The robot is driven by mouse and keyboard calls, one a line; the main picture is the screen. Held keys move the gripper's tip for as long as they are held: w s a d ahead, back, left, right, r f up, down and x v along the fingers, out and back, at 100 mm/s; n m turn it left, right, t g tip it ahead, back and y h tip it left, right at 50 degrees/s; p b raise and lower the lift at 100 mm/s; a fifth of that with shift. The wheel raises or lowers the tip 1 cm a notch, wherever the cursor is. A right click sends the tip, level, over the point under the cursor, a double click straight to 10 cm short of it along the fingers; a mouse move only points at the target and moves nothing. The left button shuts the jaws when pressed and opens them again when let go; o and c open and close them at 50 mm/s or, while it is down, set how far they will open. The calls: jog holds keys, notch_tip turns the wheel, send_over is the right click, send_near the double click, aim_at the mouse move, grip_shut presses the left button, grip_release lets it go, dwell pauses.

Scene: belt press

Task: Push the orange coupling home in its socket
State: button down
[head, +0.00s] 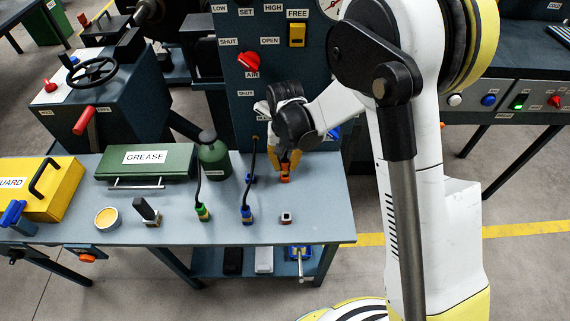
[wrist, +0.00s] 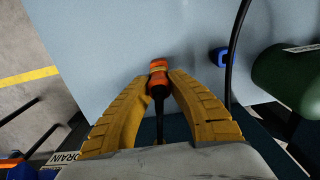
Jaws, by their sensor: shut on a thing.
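The orange coupling (head: 285,172) is between the fingertips of my gripper (head: 286,163), over the back right of the grey bench. In the wrist view the coupling (wrist: 158,76) is orange with a dark band, and the yellow fingers of my gripper (wrist: 158,92) are shut on it. A black stem or cable runs back from it between the fingers. In the head view a small pale socket block (head: 286,217) with a dark opening stands on the bench, nearer the front edge than the coupling. The coupling and this block are apart. The block does not show in the wrist view.
Left of the socket, a blue coupling (head: 246,214) and a green coupling (head: 202,212) stand with cables rising. A small blue block (wrist: 221,57) lies near my gripper. A green grease box (head: 146,162) and green bottle (head: 214,160) stand further left. A panel (head: 240,110) rises behind.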

jog(key=shift+f+b, duration=0.8)
jog(key=shift+f, duration=0.2)
dwell(0.4)
jog(key=c, duration=1.3)
grip_release()
jog(key=shift+r, duration=0.1)
jog(key=shift+r+p, duration=2.2)
jog(key=shift+r, duration=1.2)
